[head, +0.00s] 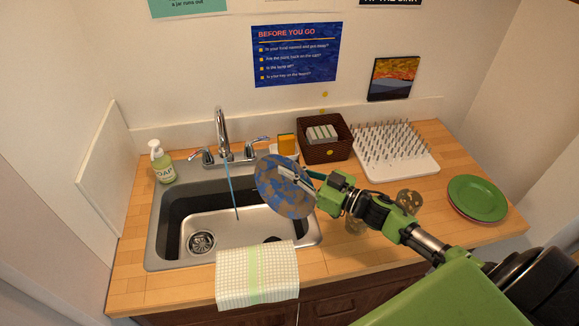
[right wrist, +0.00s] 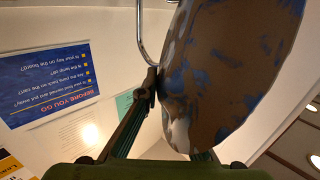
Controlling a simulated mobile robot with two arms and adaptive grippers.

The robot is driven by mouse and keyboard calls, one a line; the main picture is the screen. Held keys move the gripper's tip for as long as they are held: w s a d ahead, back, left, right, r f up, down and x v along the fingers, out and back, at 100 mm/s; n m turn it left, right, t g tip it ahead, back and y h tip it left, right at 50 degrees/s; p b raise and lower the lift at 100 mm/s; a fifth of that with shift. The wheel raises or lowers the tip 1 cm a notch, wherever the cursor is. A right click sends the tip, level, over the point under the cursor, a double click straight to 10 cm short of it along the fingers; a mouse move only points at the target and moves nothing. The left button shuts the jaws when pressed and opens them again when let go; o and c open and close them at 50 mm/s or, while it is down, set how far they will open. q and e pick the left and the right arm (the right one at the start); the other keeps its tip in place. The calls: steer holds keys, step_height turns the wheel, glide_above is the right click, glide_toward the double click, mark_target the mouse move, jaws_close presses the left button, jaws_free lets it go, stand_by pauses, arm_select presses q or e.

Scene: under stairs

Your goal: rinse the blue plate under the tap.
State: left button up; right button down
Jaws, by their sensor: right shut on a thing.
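The blue plate (head: 272,192) is smeared with brown dirt over much of its face. My right gripper (head: 301,180) is shut on its right edge and holds it tilted above the right side of the sink (head: 160,225). In the right wrist view the dirty plate (right wrist: 235,70) stands between the fingers (right wrist: 172,118). The tap (head: 221,128) is running, and a thin blue stream (head: 232,185) falls into the basin. The plate is just right of the stream and appears apart from it. My left gripper is not in view.
A soap bottle (head: 162,166) stands left of the tap. A towel (head: 257,275) hangs over the front edge. Behind the plate are an orange sponge (head: 286,143) and a wicker basket (head: 338,150).

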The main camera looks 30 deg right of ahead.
mark_target(295, 184)
steer(key=f+b, duration=0.1)
steer(key=s+f+b, duration=0.1)
steer(key=f, duration=0.1)
steer(key=d+f+b, duration=0.1)
steer(key=shift+s+f, duration=0.25)
steer(key=shift+f, duration=0.1)
steer(key=w+a+f+b, duration=0.1)
steer(key=w+a, duration=0.1)
steer(key=w, duration=0.1)
steer(key=w+a+b, duration=0.2)
steer(key=a, duration=0.1)
steer(key=w+a+f+b, duration=0.1)
steer(key=w+a, duration=0.1)
steer(key=w, duration=0.1)
steer(key=shift+w+a+f+b, duration=0.15)
steer(key=shift+w+f+b, duration=0.2)
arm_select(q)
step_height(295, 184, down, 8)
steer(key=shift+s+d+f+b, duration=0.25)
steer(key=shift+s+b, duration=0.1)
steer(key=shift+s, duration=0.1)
arm_select(e)
steer(key=shift+w+a+f, duration=0.2)
steer(key=shift+w+a, duration=0.35)
steer(key=shift+w, duration=0.1)
steer(key=shift+w+a+f, duration=0.15)
steer(key=shift+w+a, duration=0.35)
steer(key=shift+w, duration=0.1)
steer(key=shift+d, duration=0.1)
